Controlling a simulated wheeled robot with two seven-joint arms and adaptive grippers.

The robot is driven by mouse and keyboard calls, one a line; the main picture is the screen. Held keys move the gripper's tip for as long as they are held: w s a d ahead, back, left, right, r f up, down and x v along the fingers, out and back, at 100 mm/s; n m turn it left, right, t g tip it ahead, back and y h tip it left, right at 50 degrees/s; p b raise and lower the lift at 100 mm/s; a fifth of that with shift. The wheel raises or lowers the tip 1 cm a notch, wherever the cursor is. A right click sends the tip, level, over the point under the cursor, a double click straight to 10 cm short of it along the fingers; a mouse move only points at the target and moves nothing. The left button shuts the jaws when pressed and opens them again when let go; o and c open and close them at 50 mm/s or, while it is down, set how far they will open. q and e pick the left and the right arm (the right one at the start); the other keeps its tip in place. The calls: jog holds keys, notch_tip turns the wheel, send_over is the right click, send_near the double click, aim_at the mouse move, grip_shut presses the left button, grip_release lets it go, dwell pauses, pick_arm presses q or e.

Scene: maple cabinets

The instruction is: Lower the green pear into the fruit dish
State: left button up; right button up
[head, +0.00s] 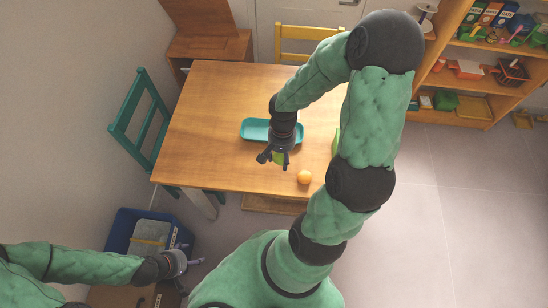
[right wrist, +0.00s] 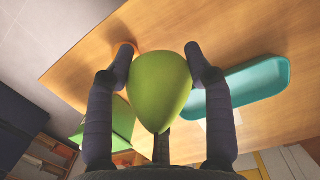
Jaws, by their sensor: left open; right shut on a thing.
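The green pear (right wrist: 160,88) is held between the two fingers of my right gripper (right wrist: 163,62), with its narrow end toward the camera in the right wrist view. In the head view my right gripper (head: 273,160) covers part of the pear (head: 279,158). The fruit dish is a teal, shallow, rounded tray (head: 254,130) on the table, empty where it shows. It also shows in the right wrist view (right wrist: 262,82), to the right of the pear. In the head view the pear appears just in front of the dish's near edge. My left gripper (head: 188,262) is open, low at the left, away from the table.
An orange (head: 304,177) lies near the table's (head: 210,100) front edge. A green object (head: 336,140) on the table is partly hidden by my right arm. A teal chair (head: 142,120), a yellow chair (head: 300,32) and a blue bin (head: 122,228) stand around. The table's left part is clear.

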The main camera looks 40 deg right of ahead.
jog(key=w+d+f+b, duration=0.1)
jog(key=w+d+f, duration=0.1)
jog(key=w+d, duration=0.4)
jog(key=w+d+f+b, duration=0.1)
jog(key=w+d+f, duration=0.2)
jog(key=w+d, duration=0.3)
jog(key=d, duration=0.3)
jog(key=shift+d+f, duration=0.25)
jog(key=shift+f, duration=0.1)
dwell(0.5)
jog(key=shift+f+b, duration=0.85)
jog(key=shift+f, duration=0.15)
jog(key=shift+f+b, duration=1.55)
jog(key=shift+f, duration=0.9)
dwell(1.5)
jog(key=o, duration=1.3)
